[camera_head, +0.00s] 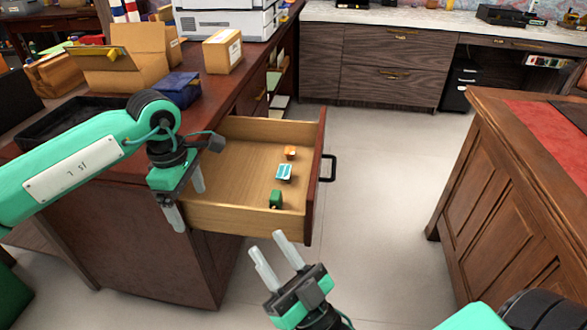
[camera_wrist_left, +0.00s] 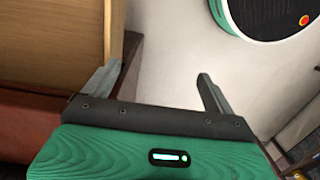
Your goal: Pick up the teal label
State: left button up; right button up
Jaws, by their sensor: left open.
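The teal label (camera_head: 284,172) is a small teal and white piece lying on the floor of the open wooden drawer (camera_head: 238,165). An orange item (camera_head: 290,152) lies just behind it and a green block (camera_head: 276,199) just in front of it. My left gripper (camera_head: 190,207) is open and empty at the drawer's near left corner, left of the label and apart from it. In the left wrist view its spread fingers (camera_wrist_left: 155,85) show with no label between them. My right gripper (camera_head: 267,243) is open and empty in front of the drawer, below the label in the picture.
The drawer's front panel (camera_head: 317,180) with a black handle (camera_head: 328,168) sticks out over the grey floor (camera_head: 380,200). The desk top holds cardboard boxes (camera_head: 130,60), a blue box (camera_head: 178,88) and a black tray (camera_head: 70,122). A red-topped wooden desk (camera_head: 510,200) stands at right.

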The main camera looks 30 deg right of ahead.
aim_at(284, 171)
jog(key=i+l, duration=0.15)
jog(key=l, duration=0.2)
jog(key=i+l, duration=0.15)
jog(key=l, duration=0.25)
jog(key=i+l, duration=0.15)
jog(key=l, duration=0.2)
jog(key=i+l, duration=0.15)
jog(key=l, duration=0.25)
jog(key=k+l, duration=0.1)
